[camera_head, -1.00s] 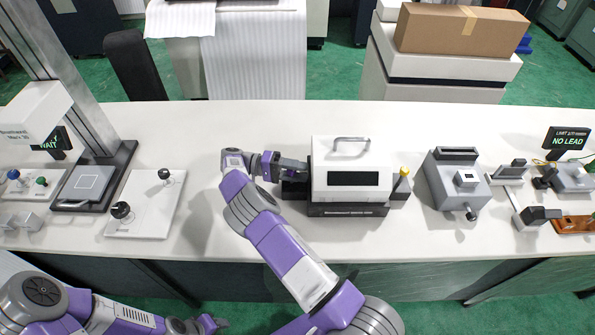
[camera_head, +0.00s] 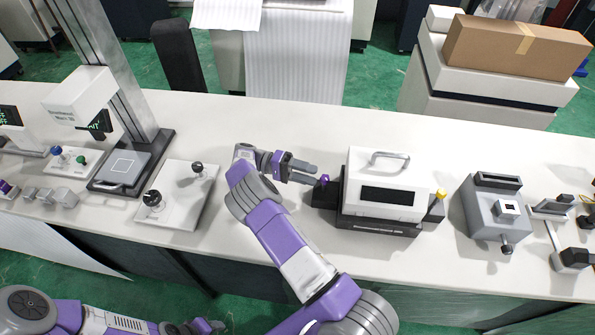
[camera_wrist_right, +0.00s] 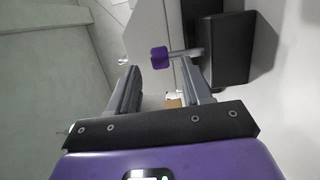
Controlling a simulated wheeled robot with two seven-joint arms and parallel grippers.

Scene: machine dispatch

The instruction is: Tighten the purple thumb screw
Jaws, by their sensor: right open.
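The purple thumb screw (camera_head: 324,179) sticks out from the left side of a white-topped machine (camera_head: 386,181) on a black base. In the right wrist view its purple head (camera_wrist_right: 160,57) sits on a pale shaft just beyond the fingertips. My right gripper (camera_head: 316,175) points at the screw from the left, its fingertips close to the head. In the wrist view the right fingers (camera_wrist_right: 158,72) are spread apart with nothing between them. My left gripper (camera_head: 212,325) is low at the bottom edge, away from the bench; its jaws are too small to read.
A grey device with a front knob (camera_head: 493,210) stands right of the machine. A white plate with black knobs (camera_head: 183,207) and a column-mounted machine (camera_head: 85,97) are on the left. Bare white bench (camera_head: 270,120) lies behind the gripper.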

